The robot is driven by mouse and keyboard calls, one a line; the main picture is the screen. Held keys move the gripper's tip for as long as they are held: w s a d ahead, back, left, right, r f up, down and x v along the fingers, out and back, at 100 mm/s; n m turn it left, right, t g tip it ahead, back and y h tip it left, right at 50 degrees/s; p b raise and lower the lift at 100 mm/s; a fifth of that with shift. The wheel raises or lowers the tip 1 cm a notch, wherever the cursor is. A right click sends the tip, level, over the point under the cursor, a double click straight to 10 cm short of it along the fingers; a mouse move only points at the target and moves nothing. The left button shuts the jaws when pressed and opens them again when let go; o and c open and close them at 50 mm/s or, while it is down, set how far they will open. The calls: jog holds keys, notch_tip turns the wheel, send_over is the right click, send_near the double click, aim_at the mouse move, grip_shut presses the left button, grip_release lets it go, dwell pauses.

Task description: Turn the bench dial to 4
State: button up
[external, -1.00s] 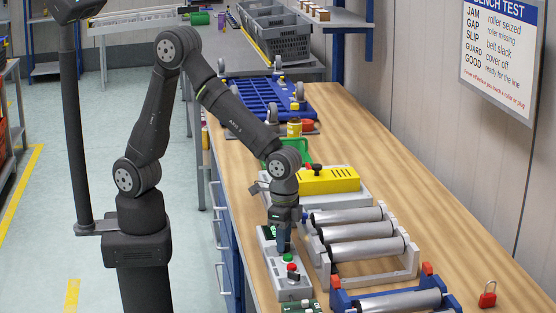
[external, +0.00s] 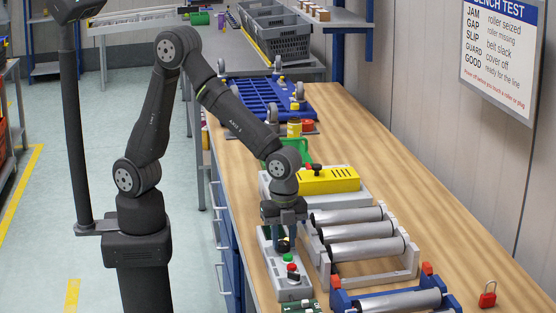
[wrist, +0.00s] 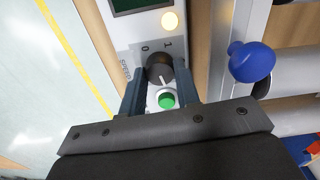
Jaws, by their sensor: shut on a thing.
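The bench dial (wrist: 158,66) is a dark round knob on a pale grey control box (wrist: 124,32). Its white pointer line faces the green button (wrist: 167,100) in the wrist view. The marks 0 and 1 show beyond the knob, with the word SPEED to the left; other marks are hidden. My gripper (wrist: 159,77) points down with one finger on each side of the knob, shut on it. In the external view my gripper (external: 284,246) is over the control box (external: 270,262), and its fingers partly hide the dial.
A roller frame (external: 412,262) stands close to the right of the box. A yellow-covered unit (external: 335,182) is behind it. A second roller unit with blue ends (external: 340,301) and a red padlock (external: 488,299) are in front. The bench's right side is clear.

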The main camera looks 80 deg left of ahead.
aim_at(284, 242)
jog(key=m, duration=0.7)
dwell(0.6)
jog(key=o, duration=1)
jog(key=shift+c, duration=0.2)
notch_tip(284, 242, up, 18)
jog(key=shift+f, duration=0.25)
notch_tip(284, 242, down, 18)
jog(key=shift+r, duration=0.2)
dwell(0.5)
